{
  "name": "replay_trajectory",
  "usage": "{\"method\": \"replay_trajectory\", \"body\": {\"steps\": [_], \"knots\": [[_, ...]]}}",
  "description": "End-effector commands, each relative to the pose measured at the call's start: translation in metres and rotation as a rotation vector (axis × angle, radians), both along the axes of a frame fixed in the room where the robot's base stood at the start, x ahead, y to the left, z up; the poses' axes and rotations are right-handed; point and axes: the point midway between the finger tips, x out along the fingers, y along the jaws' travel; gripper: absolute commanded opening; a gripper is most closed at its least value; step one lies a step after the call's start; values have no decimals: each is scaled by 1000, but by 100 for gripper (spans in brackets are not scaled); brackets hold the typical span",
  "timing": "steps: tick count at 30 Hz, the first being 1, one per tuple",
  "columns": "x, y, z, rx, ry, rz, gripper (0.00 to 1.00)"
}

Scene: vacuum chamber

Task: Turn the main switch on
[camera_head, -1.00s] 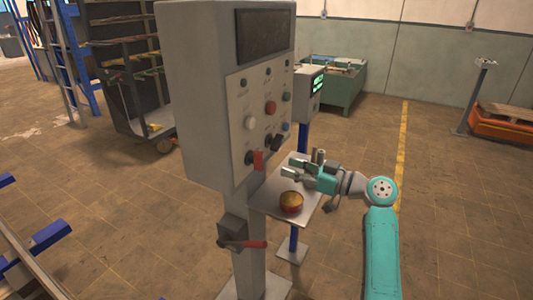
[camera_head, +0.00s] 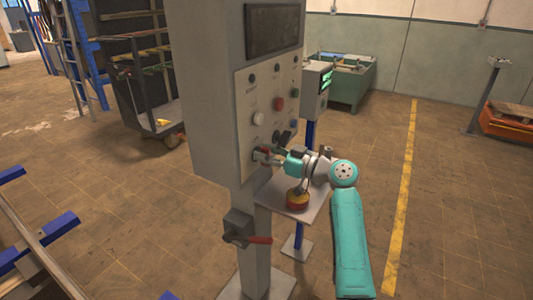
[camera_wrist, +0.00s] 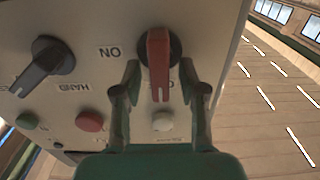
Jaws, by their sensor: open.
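A rotary switch with a red handle (camera_wrist: 158,62) on a round black base sits on the control panel (camera_wrist: 95,22). In the wrist view its handle points straight down the picture. A label reading ON, upside down, is to its left, and a partly hidden label is below it. My gripper (camera_wrist: 159,78) is open, with one finger on each side of the red handle; I cannot tell whether they touch it. In the head view my gripper (camera_head: 265,157) is at the lower part of the panel and hides part of the switch.
A black selector switch (camera_wrist: 44,68), a red button (camera_wrist: 90,121) and a white button (camera_wrist: 163,121) are nearby on the panel. A small shelf (camera_head: 318,212) with a red and yellow button (camera_head: 298,200) is under my arm.

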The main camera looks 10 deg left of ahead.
Motion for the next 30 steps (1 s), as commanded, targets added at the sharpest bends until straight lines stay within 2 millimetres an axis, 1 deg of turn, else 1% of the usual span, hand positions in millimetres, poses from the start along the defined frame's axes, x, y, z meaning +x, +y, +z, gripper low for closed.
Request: {"method": "replay_trajectory", "body": {"steps": [5,6,8,9,11,22,26,30], "knots": [[0,0,0,0,0,0,42],[0,0,0,0,0,0,39],[0,0,0,0,0,0,24],[0,0,0,0,0,0,14],[0,0,0,0,0,0,0],[0,0,0,12,33,0,0],[1,-1,0,32,87,0,0],[3,-1,0,65,180,0,0]]}}
